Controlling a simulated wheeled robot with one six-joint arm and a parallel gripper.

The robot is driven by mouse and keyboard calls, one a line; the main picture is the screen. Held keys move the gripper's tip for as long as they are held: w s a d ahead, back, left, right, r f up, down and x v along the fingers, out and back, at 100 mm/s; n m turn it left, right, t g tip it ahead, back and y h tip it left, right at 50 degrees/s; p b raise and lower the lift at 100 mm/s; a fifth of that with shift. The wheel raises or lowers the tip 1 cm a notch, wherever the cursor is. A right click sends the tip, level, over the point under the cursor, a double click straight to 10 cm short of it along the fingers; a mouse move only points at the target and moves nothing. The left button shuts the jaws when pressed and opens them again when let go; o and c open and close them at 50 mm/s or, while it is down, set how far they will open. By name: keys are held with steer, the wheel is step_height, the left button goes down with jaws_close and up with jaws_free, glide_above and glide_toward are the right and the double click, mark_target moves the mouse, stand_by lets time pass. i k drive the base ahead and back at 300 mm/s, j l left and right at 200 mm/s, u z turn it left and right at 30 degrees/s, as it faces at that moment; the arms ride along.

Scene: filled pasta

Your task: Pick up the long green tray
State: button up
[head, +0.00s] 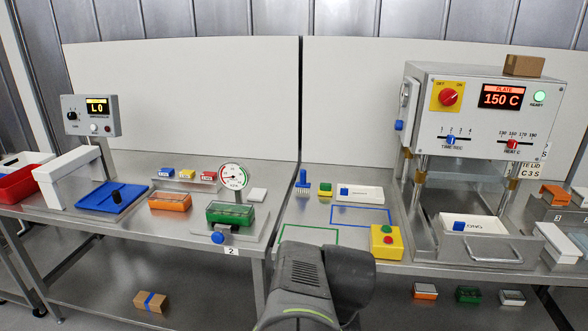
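A long green tray (231,214) sits on the left steel bench, at a small station with a round dial gauge (233,176) behind it and a blue knob (217,237) in front. Its top looks clear or grey, and I cannot make out what is inside. A smaller-looking green tray (469,295) lies on the low shelf at the right. My dark arm rises at the bottom centre, in front of the gap between the benches. My gripper's fingers do not show, and nothing is seen held.
An orange tray (170,202) stands left of the green one, and a blue tray (112,198) farther left. A yellow button box (386,242) stands right of my arm, near the heated press (473,110). The green-outlined bench area is bare.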

mark_target(241, 214)
steer(key=u, duration=0.6)
steer(key=i+u, duration=0.4)
steer(key=i, duration=0.25)
steer(key=i+l+u, duration=0.2)
steer(key=i+u, duration=0.15)
steer(key=i, duration=0.3)
